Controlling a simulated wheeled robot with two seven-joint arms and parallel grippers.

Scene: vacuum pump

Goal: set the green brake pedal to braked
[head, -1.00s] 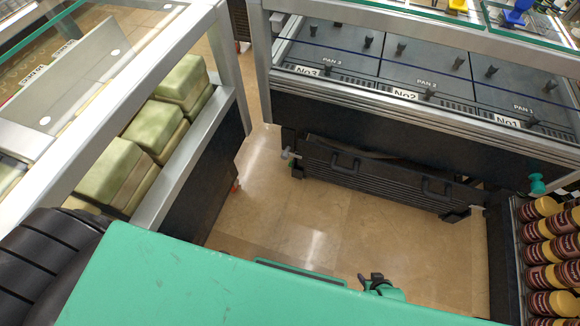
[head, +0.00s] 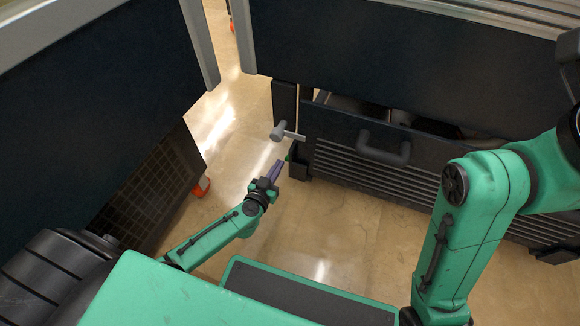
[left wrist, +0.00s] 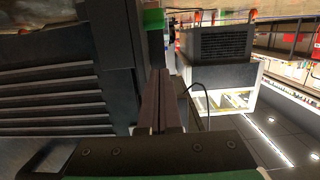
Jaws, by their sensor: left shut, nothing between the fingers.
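The green brake pedal (head: 288,157) is a small green piece low at the left corner of the dark drawer unit, near the floor. A green block (left wrist: 153,19) at the top of the left wrist view looks like the same pedal. My left gripper (head: 279,164) is shut and empty, its fingertips close beside the pedal at about its height. In the left wrist view the closed fingers (left wrist: 160,75) point towards the green block; I cannot tell whether they touch. Whether the pedal is up or down is too small to tell. My right arm shows at the right, its gripper out of view.
The drawer unit (head: 390,172) has a black handle (head: 384,148) and a grey knob-like fitting (head: 281,131) sticking out above my left gripper. Another dark cabinet (head: 95,120) stands at the left, with an orange pedal (head: 202,187) near the floor. Tiled floor lies open between them.

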